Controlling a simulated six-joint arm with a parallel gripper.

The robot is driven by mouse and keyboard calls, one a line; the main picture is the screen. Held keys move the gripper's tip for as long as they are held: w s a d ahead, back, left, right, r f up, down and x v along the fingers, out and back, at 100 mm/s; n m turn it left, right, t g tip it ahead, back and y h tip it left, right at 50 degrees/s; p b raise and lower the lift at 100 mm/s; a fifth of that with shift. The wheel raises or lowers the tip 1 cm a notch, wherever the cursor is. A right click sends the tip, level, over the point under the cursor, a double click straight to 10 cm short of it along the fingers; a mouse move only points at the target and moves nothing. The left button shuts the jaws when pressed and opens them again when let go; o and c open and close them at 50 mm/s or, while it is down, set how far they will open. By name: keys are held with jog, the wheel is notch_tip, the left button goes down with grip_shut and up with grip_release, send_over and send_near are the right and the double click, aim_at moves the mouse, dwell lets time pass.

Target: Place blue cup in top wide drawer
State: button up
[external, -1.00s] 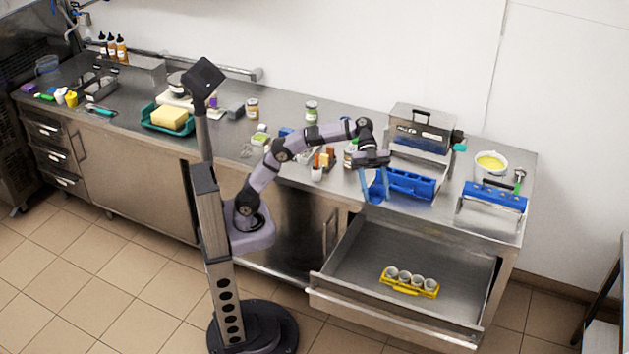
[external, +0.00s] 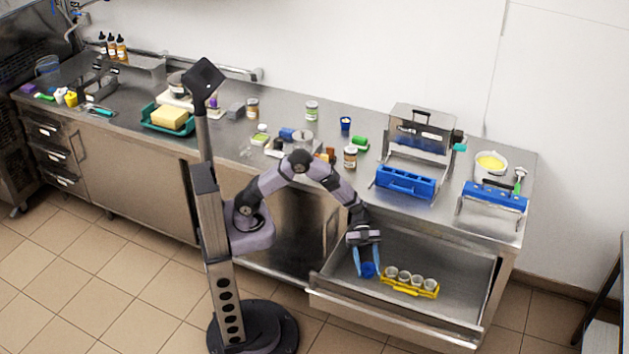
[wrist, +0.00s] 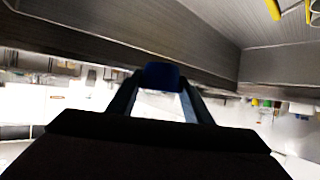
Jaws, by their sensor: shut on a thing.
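My gripper (external: 367,268) is shut on a blue cup (external: 367,271) and holds it inside the open wide drawer (external: 460,264), left of the yellow rack. The blue cup also shows between the fingertips in the wrist view (wrist: 161,76). I cannot tell whether the cup touches the drawer floor. Another small blue cup (external: 346,124) stands on the counter behind.
A yellow rack (external: 411,291) with several light cups stands in the drawer beside my gripper. The drawer floor behind and to the right of the rack is clear. Above, on the counter, are a blue rack (external: 405,181) and a metal batch freezer (external: 421,130).

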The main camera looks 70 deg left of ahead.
notch_tip(320, 180, down, 17)
jog(key=shift+f+b, duration=0.1)
jog(key=shift+b, duration=0.25)
dwell(0.7)
jog(key=shift+f, duration=0.2)
jog(key=o, duration=1)
jog(key=shift+r, duration=0.1)
